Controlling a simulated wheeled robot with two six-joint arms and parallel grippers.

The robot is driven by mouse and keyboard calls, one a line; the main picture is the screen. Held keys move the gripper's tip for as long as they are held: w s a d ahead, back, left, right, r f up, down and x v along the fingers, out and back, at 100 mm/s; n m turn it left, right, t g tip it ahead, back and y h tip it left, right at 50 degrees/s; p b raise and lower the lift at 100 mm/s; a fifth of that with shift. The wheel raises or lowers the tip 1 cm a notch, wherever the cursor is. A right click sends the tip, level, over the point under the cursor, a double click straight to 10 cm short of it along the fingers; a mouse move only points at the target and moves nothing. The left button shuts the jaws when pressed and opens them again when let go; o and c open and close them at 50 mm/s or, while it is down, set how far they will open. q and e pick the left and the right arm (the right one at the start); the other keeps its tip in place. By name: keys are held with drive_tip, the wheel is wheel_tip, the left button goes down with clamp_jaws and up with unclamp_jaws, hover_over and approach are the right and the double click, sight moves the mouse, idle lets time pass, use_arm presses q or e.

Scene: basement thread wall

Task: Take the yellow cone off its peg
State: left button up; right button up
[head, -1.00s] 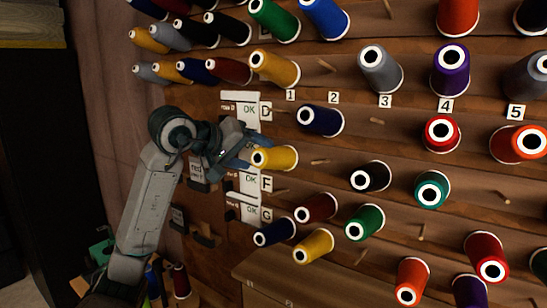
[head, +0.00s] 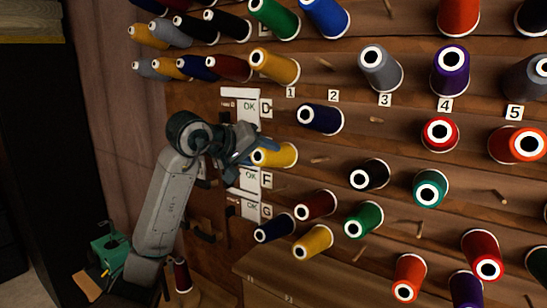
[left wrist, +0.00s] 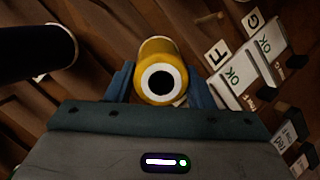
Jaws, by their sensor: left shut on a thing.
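The yellow cone (head: 279,155) sticks out from the wooden thread wall between the rows marked D and F. It also shows in the left wrist view (left wrist: 157,47), its white-ringed hollow end facing the camera. My left gripper (head: 254,151) comes in from the left and is shut on the cone. In the left wrist view its blue fingers (left wrist: 160,84) press on both sides of the cone. The peg inside the cone is hidden, and I cannot tell how far the cone sits along it. My right gripper is not in view.
A navy cone (head: 321,119) sits just above and right of the yellow one. A maroon cone (head: 319,204) and another yellow cone (head: 314,241) are below. A dark cone (left wrist: 30,52) is close on the left in the wrist view. White OK cards (head: 249,110) hang behind my gripper.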

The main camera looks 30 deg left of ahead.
use_arm(q)
drive_tip(key=s+r+b, duration=0.2)
drive_tip(key=s+b, duration=0.1)
drive_tip(key=s, duration=0.8)
drive_tip(key=shift+a+r+b, duration=0.2)
drive_tip(key=shift+a+b, duration=0.2)
drive_tip(key=shift+a, duration=0.05)
drive_tip(key=s+r, duration=0.1)
drive_tip(key=s, duration=0.1)
drive_tip(key=s+r, duration=0.1)
drive_tip(key=s, duration=0.1)
drive_tip(key=shift+a+r, duration=0.15)
drive_tip(key=shift+r, duration=0.25)
